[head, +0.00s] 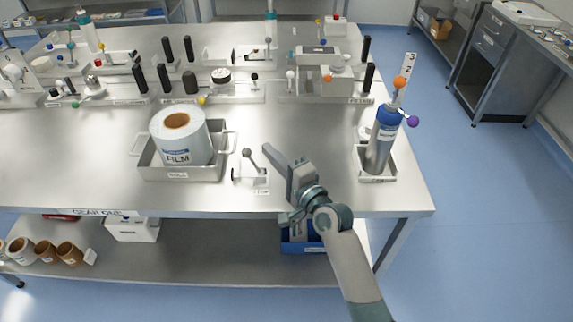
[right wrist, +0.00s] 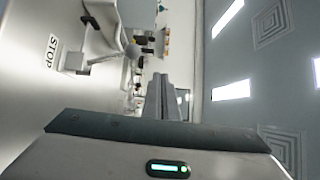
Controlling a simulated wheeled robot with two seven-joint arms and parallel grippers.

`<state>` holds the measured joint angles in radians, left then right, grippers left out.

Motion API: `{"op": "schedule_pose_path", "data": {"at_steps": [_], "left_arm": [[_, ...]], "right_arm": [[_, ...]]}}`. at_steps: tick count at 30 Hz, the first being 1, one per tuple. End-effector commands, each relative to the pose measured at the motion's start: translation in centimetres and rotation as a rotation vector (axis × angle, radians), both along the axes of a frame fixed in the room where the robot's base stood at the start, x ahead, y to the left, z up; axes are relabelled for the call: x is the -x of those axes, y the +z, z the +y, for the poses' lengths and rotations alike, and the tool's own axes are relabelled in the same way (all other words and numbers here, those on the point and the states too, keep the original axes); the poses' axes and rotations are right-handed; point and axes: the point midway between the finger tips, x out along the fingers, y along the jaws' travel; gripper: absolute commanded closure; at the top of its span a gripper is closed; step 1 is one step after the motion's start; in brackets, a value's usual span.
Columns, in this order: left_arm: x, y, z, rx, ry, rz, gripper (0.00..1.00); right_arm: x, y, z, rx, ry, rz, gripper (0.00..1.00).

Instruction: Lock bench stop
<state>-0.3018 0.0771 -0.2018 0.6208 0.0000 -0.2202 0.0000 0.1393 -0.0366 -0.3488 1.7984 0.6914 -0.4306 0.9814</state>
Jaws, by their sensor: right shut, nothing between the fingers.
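The bench stop (head: 250,173) is a small white base with a lever ending in a dark grey ball knob, near the front of the steel bench. Its lever leans up and to the left in the head view. In the right wrist view the stop's ball knob (right wrist: 133,51) and the STOP label (right wrist: 52,52) show at the left. My right gripper (head: 268,149) is just right of the stop, apart from the knob, with its fingers together and empty. The fingers also show in the right wrist view (right wrist: 160,80). My left gripper is out of view.
A film roll (head: 190,137) sits in a metal tray (head: 150,172) left of the stop. A grey cylinder with a blue top (head: 381,140) stands in a holder at the right. Several fixtures with black posts (head: 190,83) line the back. Bare bench lies between.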

Motion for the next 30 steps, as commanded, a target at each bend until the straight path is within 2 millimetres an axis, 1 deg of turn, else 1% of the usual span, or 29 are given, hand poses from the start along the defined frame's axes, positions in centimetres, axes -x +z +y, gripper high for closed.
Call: {"op": "schedule_pose_path", "data": {"at_steps": [6, 10, 15, 20, 30], "left_arm": [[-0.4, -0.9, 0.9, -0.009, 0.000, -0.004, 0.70], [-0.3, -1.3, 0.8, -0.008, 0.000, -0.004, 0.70], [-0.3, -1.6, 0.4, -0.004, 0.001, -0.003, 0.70], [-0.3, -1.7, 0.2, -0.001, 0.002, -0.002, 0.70], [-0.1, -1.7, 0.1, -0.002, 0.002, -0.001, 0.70]], "right_arm": [[2.7, 0.8, -1.6, 0.000, -0.001, -0.002, 1.00], [4.1, 1.4, -2.5, 0.000, 0.000, -0.001, 1.00], [5.3, 2.0, -3.2, 0.000, 0.000, -0.001, 1.00], [5.8, 2.2, -3.5, 0.001, 0.000, -0.001, 1.00], [5.8, 2.3, -3.5, 0.001, 0.000, -0.001, 1.00]]}}
